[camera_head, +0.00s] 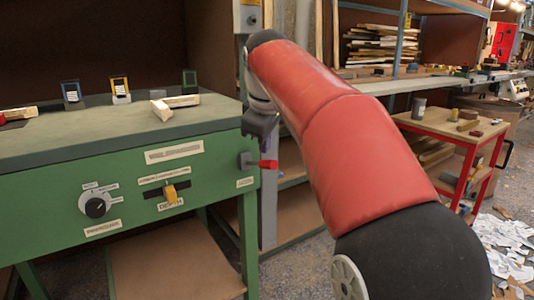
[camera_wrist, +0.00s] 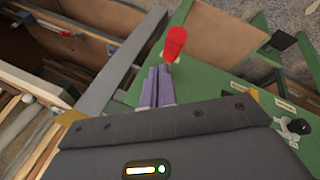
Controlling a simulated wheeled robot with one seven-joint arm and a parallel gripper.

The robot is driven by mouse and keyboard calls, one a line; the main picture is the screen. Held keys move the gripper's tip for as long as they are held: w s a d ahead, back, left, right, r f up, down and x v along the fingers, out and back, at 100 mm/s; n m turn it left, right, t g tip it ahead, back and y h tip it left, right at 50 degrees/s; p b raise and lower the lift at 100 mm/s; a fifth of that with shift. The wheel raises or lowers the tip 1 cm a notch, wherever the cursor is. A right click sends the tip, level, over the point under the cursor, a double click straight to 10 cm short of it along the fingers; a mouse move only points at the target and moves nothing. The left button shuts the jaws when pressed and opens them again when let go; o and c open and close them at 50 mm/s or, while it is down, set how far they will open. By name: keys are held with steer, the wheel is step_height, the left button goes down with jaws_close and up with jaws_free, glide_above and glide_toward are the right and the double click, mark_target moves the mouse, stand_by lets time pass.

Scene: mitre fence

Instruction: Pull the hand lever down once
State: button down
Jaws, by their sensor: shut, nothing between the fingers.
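The hand lever has a red handle (camera_head: 268,164) on a dark grey mount at the right end of the green cabinet's front. The handle sticks out to the right, roughly level. In the wrist view the red handle (camera_wrist: 175,42) shows just beyond the fingertips. My gripper (camera_wrist: 159,70) has its two purple-grey fingers together with nothing between them. In the head view my gripper (camera_head: 260,122) is just above the handle, partly hidden by my red arm. I cannot tell whether the fingertips touch the handle.
The green cabinet (camera_head: 60,197) also bears a rotary knob (camera_head: 96,207) and a yellow slider handle (camera_head: 170,191). A red trolley (camera_head: 450,125) is at the right. Open floor lies between them.

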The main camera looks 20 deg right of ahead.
steer(key=shift+r, duration=0.1)
steer(key=r+p, duration=0.1)
steer(key=p, duration=0.1)
steer(key=w+r+p, duration=0.1)
steer(key=r+p, duration=0.2)
steer(key=shift+w+a+r+p, duration=0.3)
steer(key=shift+w+p, duration=0.05)
steer(key=shift+p, duration=0.05)
steer(key=shift+s, duration=0.1)
stand_by(0.6)
steer(key=s+f+m, duration=0.4)
steer(key=s+f, duration=0.6)
steer(key=s, duration=0.4)
steer(key=s+f+m+y, duration=0.1)
steer(key=s+f+m, duration=0.4)
steer(key=s+f, duration=0.5)
steer(key=s, duration=0.4)
steer(key=shift+s+f, duration=0.15)
steer(key=shift+f, duration=0.15)
